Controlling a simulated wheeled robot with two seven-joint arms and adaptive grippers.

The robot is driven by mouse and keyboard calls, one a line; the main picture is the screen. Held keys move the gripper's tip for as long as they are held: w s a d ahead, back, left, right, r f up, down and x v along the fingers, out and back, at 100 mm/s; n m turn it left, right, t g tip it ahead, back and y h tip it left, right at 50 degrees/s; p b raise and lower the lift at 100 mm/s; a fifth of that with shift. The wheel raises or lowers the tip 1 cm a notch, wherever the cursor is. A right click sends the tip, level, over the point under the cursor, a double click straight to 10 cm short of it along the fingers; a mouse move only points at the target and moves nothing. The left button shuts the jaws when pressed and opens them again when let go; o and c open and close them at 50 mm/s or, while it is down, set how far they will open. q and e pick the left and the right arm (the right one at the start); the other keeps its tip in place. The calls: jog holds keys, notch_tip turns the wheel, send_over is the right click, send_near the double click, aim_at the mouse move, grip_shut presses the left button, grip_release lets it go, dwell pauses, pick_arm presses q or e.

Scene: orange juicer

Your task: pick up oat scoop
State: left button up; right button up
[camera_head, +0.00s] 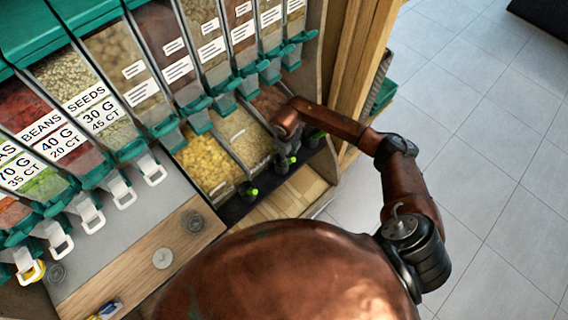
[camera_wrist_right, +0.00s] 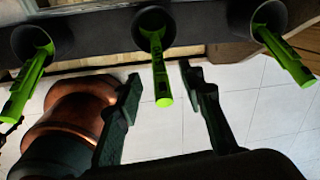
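Three scoops with bright green handles sit in round black holders along the front of the grain bins. The middle one, in front of the pale flaky bin that looks like oats (camera_head: 243,137), appears to be the oat scoop (camera_wrist_right: 158,66). My right gripper (camera_wrist_right: 160,85) is open, with one finger on each side of this green handle and gaps showing on both sides. In the head view the right gripper (camera_head: 286,150) is low at the front of the bins and partly hidden by its own arm. My left gripper is not in view.
The other green handles flank it in the wrist view, left (camera_wrist_right: 30,75) and right (camera_wrist_right: 284,55). A yellow grain bin (camera_head: 205,160) and a brown-filled bin (camera_head: 270,103) adjoin the oats. Labelled dispensers (camera_head: 140,88) stand behind. A wooden post (camera_head: 345,60) rises at right; tiled floor lies beyond.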

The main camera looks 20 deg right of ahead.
aim_at(289, 161)
jog(key=f, duration=0.4)
jog(key=shift+d+f, duration=0.2)
jog(key=shift+f, duration=0.2)
grip_shut()
